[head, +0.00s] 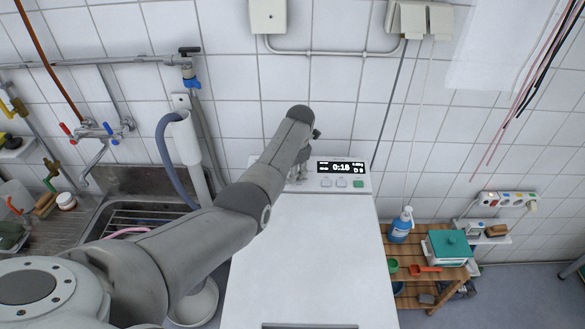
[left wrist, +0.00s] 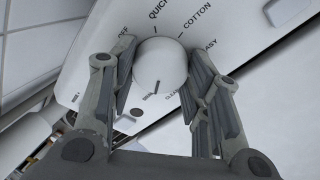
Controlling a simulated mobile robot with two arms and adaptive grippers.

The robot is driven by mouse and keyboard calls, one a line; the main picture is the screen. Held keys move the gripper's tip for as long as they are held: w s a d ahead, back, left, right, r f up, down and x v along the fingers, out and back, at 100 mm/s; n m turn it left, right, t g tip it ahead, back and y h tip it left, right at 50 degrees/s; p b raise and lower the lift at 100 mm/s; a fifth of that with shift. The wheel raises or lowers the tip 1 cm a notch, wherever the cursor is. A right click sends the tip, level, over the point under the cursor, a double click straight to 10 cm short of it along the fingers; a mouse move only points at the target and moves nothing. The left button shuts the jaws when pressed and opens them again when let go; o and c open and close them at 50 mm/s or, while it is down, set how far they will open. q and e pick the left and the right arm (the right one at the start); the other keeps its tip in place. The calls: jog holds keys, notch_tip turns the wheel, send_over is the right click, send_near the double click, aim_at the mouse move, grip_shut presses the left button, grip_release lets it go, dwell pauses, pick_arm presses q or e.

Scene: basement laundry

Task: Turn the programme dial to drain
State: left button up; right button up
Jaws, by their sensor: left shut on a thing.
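The white round programme dial (left wrist: 162,66) sits on the machine's white control panel in the left wrist view. Around it I read QUICK, COTTON and partly hidden words like OFF and EASY; the small words below the dial are too blurred to read surely. A short dark mark shows at the dial's lower edge, towards those small words. My left gripper (left wrist: 162,55) has a finger on each side of the dial and is shut on it. In the head view the left gripper (head: 302,165) is at the panel's left part, and my arm hides the dial.
The white washing machine (head: 300,245) has a display (head: 341,168) reading 0:18, with buttons below it. A sink (head: 130,215) and grey hose (head: 168,160) are on the left. A wooden shelf (head: 425,275) with a spray bottle (head: 401,226) stands on the right.

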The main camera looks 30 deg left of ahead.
pick_arm(q)
jog(key=o, duration=1)
jog(key=shift+s, duration=0.1)
jog(key=shift+o, duration=0.2)
jog(key=shift+r, duration=0.1)
jog(key=shift+r, duration=0.25)
jog(key=v, duration=1.1)
jog(key=shift+s+d, duration=0.1)
jog(key=shift+s, duration=0.1)
